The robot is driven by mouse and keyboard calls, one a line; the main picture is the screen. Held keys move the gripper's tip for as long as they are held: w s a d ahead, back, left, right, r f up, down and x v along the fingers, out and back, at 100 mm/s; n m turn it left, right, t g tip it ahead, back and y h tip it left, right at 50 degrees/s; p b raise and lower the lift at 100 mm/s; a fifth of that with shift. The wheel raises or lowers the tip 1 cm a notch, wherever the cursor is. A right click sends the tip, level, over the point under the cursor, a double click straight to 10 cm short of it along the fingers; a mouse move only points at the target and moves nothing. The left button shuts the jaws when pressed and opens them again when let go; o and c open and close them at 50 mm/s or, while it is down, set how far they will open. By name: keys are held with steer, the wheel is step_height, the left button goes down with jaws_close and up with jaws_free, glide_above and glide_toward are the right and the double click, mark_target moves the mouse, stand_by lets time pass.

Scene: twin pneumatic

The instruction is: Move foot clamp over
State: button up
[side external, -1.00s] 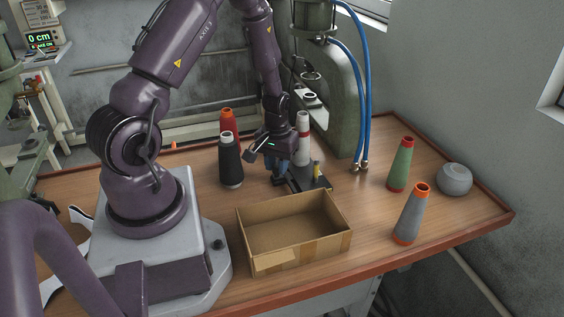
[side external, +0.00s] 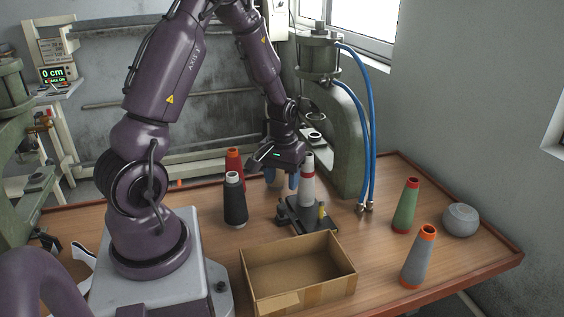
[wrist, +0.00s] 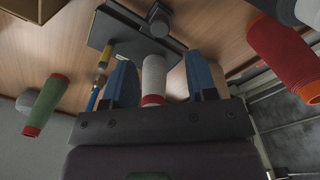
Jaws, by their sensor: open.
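The foot clamp (side external: 300,216) appears to be the dark flat fixture lying on the table between the cardboard box and the press. In the wrist view it shows as a dark plate (wrist: 128,40) with a round post at one end. My gripper (side external: 282,182) is open and empty, above and a little behind the clamp, with blue fingers pointing down. In the wrist view a white cone (wrist: 153,77) with a red band appears between the fingers (wrist: 158,68); whether it is actually between them is unclear.
The open box (side external: 298,270) is at the front. A black spool (side external: 235,200) and red spool (side external: 234,161) stand left of my gripper. Green (side external: 406,207) and grey (side external: 417,260) cones and a grey ball (side external: 460,220) are right. The green press (side external: 347,140) stands close behind.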

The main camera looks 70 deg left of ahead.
step_height(320, 180, up, 5)
steer(key=shift+r, duration=0.1)
stand_by(0.3)
steer(key=s+d+r+m+t, duration=0.2)
steer(key=s+d+r+m, duration=0.2)
steer(key=d+r, duration=0.5)
steer(key=s+d+r+m+t, duration=0.3)
steer(key=s+d+r+m, duration=0.1)
steer(key=d+r, duration=0.5)
steer(key=shift+s+d+r+m+t, duration=0.2)
steer(key=shift+d+m+t, duration=0.1)
steer(key=shift+d+m, duration=0.35)
